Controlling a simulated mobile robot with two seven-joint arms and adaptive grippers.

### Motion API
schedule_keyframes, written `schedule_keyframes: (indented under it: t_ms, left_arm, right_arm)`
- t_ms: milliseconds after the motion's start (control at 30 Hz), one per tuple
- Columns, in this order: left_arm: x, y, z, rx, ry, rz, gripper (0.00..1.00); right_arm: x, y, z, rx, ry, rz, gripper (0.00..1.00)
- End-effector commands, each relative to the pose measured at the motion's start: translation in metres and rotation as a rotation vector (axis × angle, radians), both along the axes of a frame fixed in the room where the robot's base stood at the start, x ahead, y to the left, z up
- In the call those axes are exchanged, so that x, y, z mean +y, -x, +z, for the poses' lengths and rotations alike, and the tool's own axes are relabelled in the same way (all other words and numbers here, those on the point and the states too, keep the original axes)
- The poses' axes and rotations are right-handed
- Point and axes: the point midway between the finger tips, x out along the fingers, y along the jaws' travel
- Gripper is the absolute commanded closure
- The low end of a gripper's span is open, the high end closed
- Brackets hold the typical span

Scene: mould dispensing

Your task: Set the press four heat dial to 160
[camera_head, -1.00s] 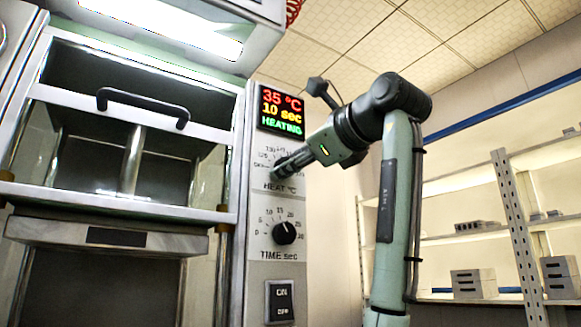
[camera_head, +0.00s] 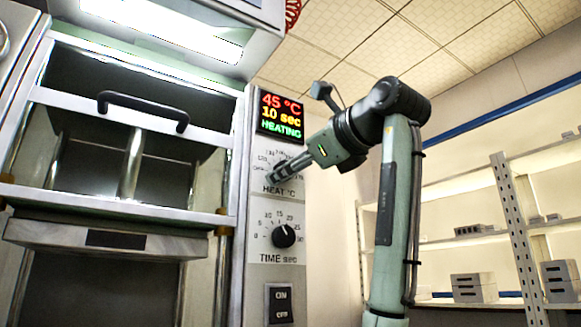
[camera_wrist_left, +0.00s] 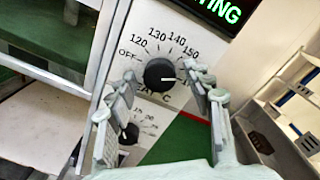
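The heat dial (camera_wrist_left: 160,75) is a round black knob on the press's white panel. Its white mark points right, past the 150 label; the scale there is hidden by a finger. My left gripper (camera_wrist_left: 161,74) has one finger on each side of the dial, with gaps visible between fingers and knob. In the head view this gripper (camera_head: 284,173) is at the heat scale and covers the dial. The display (camera_head: 281,115) reads 45 °C, 10 sec, HEATING. My right gripper is not in view.
Below the heat scale are the time dial (camera_head: 284,236) and an ON/OFF switch (camera_head: 280,304). The press door handle (camera_head: 143,108) is to the left. Shelves (camera_head: 470,238) with grey blocks stand at the right, behind the arm.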

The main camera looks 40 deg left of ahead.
Motion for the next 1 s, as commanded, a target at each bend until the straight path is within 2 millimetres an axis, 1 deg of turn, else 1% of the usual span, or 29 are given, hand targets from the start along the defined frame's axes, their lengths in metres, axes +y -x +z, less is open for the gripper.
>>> schedule_keyframes:
  t_ms: [267, 367, 467, 700, 800, 900, 1000]
  left_arm:
    - [-0.001, 0.001, 0.001, -0.001, -0.001, 0.0, 0.47]
    - [-0.008, 0.003, 0.001, -0.002, -0.003, -0.001, 0.47]
    - [-0.022, 0.008, 0.001, -0.002, -0.002, -0.003, 0.47]
    - [-0.071, 0.027, 0.002, -0.003, -0.002, -0.004, 0.47]
    - [-0.088, 0.033, 0.002, -0.001, -0.002, -0.002, 0.47]
    - [-0.101, 0.038, 0.002, -0.001, -0.002, -0.002, 0.47]
    - [-0.108, 0.042, 0.002, -0.001, 0.0, -0.001, 0.47]
  right_arm:
    - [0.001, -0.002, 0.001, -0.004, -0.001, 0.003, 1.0]
    - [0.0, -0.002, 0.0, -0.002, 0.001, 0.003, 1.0]
    - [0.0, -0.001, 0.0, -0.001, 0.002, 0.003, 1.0]
    - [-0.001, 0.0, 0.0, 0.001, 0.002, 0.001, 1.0]
    - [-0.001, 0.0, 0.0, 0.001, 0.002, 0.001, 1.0]
    - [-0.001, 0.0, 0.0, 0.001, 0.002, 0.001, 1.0]
    - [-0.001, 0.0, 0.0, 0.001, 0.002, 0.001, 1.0]
